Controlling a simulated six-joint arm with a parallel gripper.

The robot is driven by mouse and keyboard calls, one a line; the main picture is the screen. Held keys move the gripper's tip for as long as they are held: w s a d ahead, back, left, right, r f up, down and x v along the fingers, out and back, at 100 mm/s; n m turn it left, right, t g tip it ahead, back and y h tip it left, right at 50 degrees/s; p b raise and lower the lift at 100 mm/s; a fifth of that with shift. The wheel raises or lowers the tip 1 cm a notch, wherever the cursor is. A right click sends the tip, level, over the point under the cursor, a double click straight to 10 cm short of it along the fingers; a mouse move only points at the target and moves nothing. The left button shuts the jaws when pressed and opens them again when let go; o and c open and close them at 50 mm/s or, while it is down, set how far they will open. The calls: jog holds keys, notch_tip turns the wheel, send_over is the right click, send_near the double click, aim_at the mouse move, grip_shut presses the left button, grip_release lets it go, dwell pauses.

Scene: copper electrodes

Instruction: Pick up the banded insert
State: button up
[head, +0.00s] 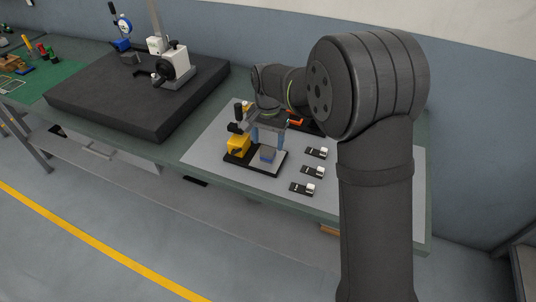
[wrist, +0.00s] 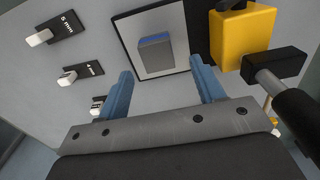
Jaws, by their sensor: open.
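A small grey block with a blue stripe along one edge (head: 268,154) sits on the dark-bordered base of the yellow fixture; I take it as the banded insert, though no other band shows clearly. It also shows in the wrist view (wrist: 155,48), upper middle, on a light square with a black border. My gripper (head: 268,139) is open and empty above the fixture, its blue fingers pointing down. In the wrist view, my gripper (wrist: 161,78) has its fingers spread wide, with the block beyond and between their tips. They look apart from it.
A yellow block (head: 238,145) with a black clamp stands close beside the insert. Several small labelled black holders with pale pieces, one of them (head: 312,172), lie on the grey mat (head: 215,143) to the right. A black slab (head: 130,95) with instruments is at left.

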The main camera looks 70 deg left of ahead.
aim_at(268, 150)
jog(key=f, duration=0.4)
jog(key=shift+s+d+f, duration=0.1)
jog(key=shift+d+f, duration=0.15)
jog(key=shift+f, duration=0.05)
grip_shut()
jog(key=shift+r, duration=0.1)
